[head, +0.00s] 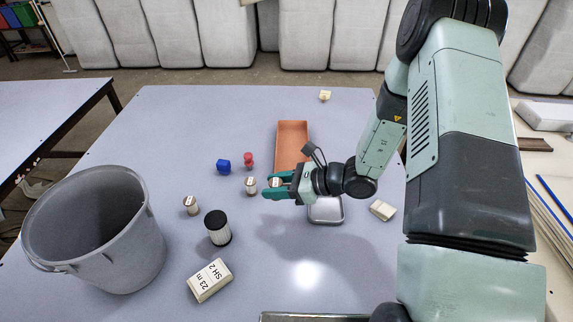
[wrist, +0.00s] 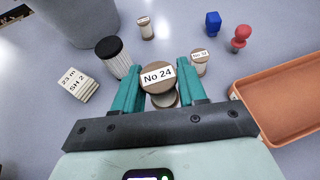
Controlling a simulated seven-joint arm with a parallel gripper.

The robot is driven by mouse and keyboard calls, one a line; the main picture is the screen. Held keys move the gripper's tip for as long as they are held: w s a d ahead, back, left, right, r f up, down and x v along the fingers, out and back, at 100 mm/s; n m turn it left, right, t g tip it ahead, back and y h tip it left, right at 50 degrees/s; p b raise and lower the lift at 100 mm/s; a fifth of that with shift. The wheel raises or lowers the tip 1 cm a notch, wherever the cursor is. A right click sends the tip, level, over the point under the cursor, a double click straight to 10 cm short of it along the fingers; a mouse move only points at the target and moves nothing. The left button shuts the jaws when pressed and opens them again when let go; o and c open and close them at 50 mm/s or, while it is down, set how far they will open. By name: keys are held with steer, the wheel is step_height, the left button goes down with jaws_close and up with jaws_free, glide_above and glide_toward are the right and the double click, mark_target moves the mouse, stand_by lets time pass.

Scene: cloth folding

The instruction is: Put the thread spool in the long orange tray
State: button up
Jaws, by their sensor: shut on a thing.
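My gripper (head: 270,185) is shut on a thread spool (wrist: 157,78) labelled "No 24". The spool stands upright between the two teal fingers, its round brown top facing the wrist camera, and also shows as a small pale top in the head view (head: 275,181). The gripper seems to be above the table, but its height is hard to tell. The long orange tray (head: 292,140) lies flat behind the gripper in the head view. In the wrist view the orange tray (wrist: 280,95) is on the right, apart from the fingers, and its visible floor is empty.
A spool labelled "No 32" (wrist: 200,60) stands close to the gripper. Another spool (head: 191,205), a black-topped jar (head: 218,228), a labelled box (head: 209,281) and a grey bucket (head: 95,235) are left. A blue piece (head: 223,166) and red peg (head: 249,160) stand near the tray. A metal tray (head: 327,212) is beneath my arm.

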steer(key=r, duration=0.1)
glide_above(293, 162)
steer(key=s, duration=0.5)
steer(key=f, duration=0.9)
steer(key=shift+w+a+f, duration=0.1)
steer(key=shift+w+f, duration=0.2)
steer(key=shift+f, duration=0.1)
steer(key=shift+f, duration=0.1)
steer(key=o, duration=1)
steer(key=shift+o, duration=0.2)
steer(key=v, duration=1.2)
